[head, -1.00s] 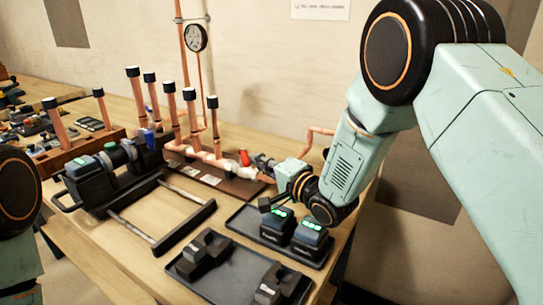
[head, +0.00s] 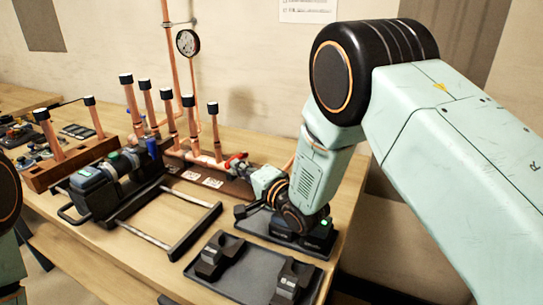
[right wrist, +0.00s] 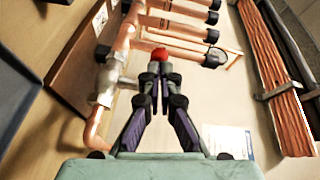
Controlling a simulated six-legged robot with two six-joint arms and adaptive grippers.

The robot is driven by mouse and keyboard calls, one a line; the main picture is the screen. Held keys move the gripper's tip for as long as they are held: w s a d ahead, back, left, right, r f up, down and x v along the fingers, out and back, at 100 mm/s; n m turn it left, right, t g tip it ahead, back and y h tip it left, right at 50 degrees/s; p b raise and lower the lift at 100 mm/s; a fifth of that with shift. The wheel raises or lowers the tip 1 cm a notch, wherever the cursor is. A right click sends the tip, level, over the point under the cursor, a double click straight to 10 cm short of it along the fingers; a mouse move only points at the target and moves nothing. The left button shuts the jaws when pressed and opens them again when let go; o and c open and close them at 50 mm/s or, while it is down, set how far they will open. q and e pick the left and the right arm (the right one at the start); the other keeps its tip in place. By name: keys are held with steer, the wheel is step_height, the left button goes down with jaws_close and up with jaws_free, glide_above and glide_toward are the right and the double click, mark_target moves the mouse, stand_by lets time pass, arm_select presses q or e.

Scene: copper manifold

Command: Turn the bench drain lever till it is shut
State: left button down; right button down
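The bench drain lever (head: 236,160) has a red grip and sits at the right end of the copper manifold (head: 205,157). My right gripper (head: 246,170) is at the lever, reaching in from the right. In the right wrist view its fingertips (right wrist: 160,72) are drawn together, and the red lever (right wrist: 160,53) shows just past them. I cannot tell whether the tips pinch the lever or only touch it. The lever's lower part is hidden by the fingers. My left gripper is out of view; only part of my left arm shows at the left edge.
A black tray (head: 205,280) with dark blocks lies at the front. A block with a green light (head: 318,232) stands under my right forearm. A black-and-metal frame (head: 193,238) lies left of the tray. Upright copper pipes (head: 170,120) and a gauge (head: 188,43) rise behind.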

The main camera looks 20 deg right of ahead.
steer(key=shift+w+a+r, duration=0.15)
steer(key=shift+a+r, duration=0.1)
steer(key=shift+a, duration=0.15)
steer(key=shift+a+r, duration=0.1)
steer(key=shift+d+p, duration=0.3)
steer(key=shift+p, duration=0.05)
stand_by(0.3)
